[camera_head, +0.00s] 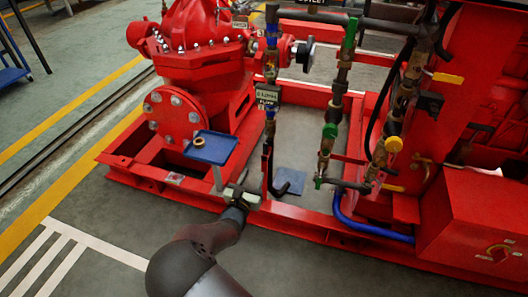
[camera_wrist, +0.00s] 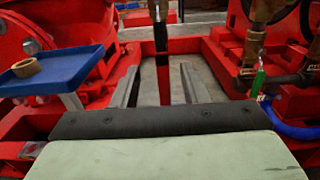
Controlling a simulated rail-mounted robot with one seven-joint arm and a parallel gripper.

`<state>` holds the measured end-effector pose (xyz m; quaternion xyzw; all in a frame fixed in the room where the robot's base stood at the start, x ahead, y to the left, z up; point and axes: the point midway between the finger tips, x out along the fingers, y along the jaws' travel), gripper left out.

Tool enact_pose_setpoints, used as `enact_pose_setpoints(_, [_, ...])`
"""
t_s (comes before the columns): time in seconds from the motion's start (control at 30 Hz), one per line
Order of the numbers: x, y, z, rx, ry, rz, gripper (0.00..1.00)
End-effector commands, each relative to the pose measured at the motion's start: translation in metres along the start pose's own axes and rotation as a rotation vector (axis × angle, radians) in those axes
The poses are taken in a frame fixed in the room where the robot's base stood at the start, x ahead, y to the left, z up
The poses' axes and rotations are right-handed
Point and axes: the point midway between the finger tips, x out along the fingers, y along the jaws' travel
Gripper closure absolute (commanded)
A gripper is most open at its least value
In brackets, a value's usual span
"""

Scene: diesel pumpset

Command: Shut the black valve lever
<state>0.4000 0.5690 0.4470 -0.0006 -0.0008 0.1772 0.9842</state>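A dark, narrow upright bar (camera_head: 267,160) hangs below the blue-handled valve on the left pipe in the head view. It also shows at the top middle of the wrist view (camera_wrist: 160,45). A short black handle-like part (camera_head: 430,103) sits on the right-hand pipework. I cannot tell for certain which of these is the black valve lever. My gripper (camera_head: 243,194) is low in front of the red base frame. In the wrist view its two grey fingers (camera_wrist: 157,67) are apart, with the upright bar showing between them, seemingly beyond the tips. Nothing is visibly held.
A blue tray (camera_head: 211,148) with a tan ring (camera_head: 198,142) stands on a post just left of my gripper. Green-handled (camera_head: 330,131) and yellow-handled (camera_head: 394,145) valves are to the right. The floor at front left is clear.

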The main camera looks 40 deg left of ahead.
Motion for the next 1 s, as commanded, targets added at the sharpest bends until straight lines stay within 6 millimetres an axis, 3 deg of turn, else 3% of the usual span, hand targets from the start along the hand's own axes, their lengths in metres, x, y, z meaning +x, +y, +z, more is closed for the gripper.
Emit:
enact_pose_setpoints(0.4, [0.093, -0.002, -0.005, 0.003, -0.001, -0.003, 0.60])
enact_pose_setpoints(0.6, [0.127, -0.002, -0.003, 0.003, -0.001, -0.003, 0.60])
enact_pose_setpoints(0.8, [0.143, -0.001, -0.002, 0.002, 0.001, -0.003, 0.60])
enact_pose_setpoints(1.0, [0.145, -0.001, -0.001, 0.002, 0.002, -0.002, 0.60])
